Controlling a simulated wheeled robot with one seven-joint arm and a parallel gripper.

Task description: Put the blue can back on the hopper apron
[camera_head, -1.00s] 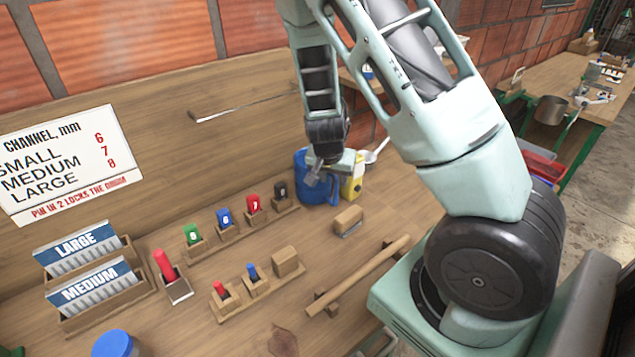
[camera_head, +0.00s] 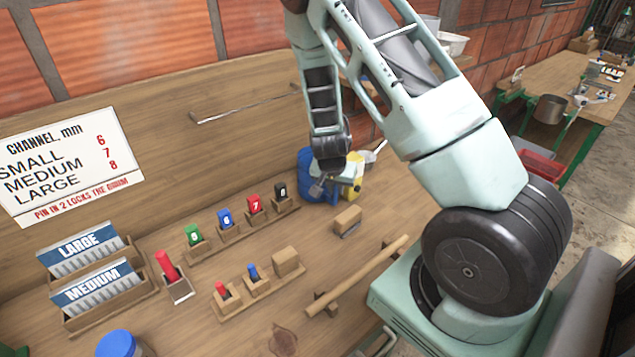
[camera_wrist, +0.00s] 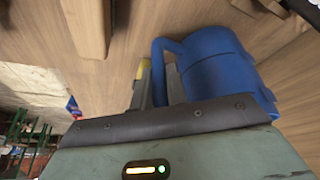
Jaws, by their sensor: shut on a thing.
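The blue can (camera_head: 306,163) stands on the wooden bench towards the back, near the wall board. Its body (camera_wrist: 218,65) and side handle fill the upper middle of the wrist view. My gripper (camera_head: 319,187) is at the can's right front side and partly covers it. In the wrist view my gripper (camera_wrist: 158,88) is shut on the can's handle, with one finger on each side of it. The lower can and its base are partly hidden. I cannot pick out the hopper apron with certainty.
A yellow container (camera_head: 354,175) stands close to the right of the can. A wooden block (camera_head: 348,219) lies in front, with a wooden bar (camera_head: 362,275) nearer. Numbered blocks in a rack (camera_head: 240,224) stand to the left. The bench right of the block is fairly clear.

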